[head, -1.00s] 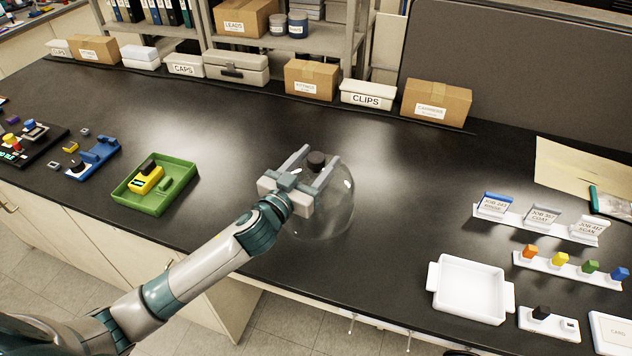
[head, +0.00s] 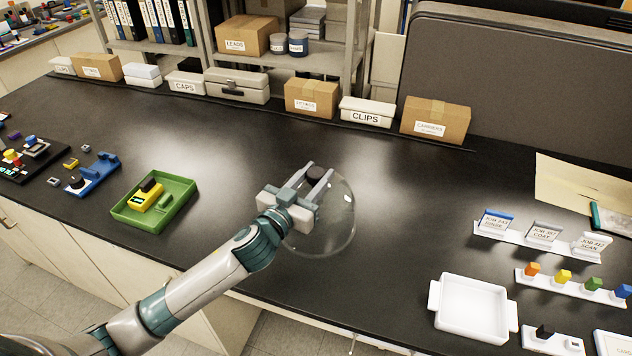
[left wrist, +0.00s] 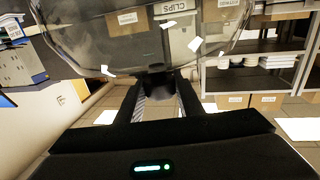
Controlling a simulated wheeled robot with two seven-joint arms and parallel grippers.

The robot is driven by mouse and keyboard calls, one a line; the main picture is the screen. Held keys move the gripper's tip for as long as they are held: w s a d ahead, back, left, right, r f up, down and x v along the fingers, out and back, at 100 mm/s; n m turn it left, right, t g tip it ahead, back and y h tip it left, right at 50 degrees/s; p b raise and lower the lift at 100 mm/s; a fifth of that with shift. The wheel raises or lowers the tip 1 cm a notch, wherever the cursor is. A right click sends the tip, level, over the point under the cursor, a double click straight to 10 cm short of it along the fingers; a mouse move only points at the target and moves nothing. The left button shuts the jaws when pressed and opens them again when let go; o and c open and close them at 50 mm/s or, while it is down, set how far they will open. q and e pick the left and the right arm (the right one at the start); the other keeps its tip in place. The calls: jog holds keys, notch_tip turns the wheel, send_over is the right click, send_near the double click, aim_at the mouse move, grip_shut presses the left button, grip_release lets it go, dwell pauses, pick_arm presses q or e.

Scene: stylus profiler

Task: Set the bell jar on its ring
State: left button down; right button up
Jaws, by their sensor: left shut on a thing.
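The clear bell jar (head: 338,225) is near the middle of the bench in the head view. Its dark knob (head: 316,174) is between the fingers of my left gripper (head: 320,172), which is shut on it. In the left wrist view the glass (left wrist: 130,40) fills the top middle, with the knob (left wrist: 155,80) between the fingers. I cannot tell whether the jar's lower rim touches anything. I make out no ring in either view. My right gripper is not in view.
A green tray (head: 128,216) with a yellow device stands to the left. A white tray (head: 433,296), card stands (head: 543,234) and coloured pegs (head: 563,277) are at the right. Boxes (head: 436,121) line the back. Black bench around the jar is clear.

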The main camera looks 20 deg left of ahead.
pick_arm(q)
jog(key=shift+r, duration=0.55)
jog(key=shift+s+d+r+b, duration=0.1)
jog(key=shift+d+r+b, duration=0.1)
jog(key=shift+r+b, duration=0.75)
jog(key=s+d+r+b, duration=0.2)
jog(key=s+d+r, duration=0.4)
jog(key=d, duration=0.3)
jog(key=shift+s+d+r, duration=0.15)
jog(key=shift+r, duration=0.5)
jog(key=shift+f, duration=0.1)
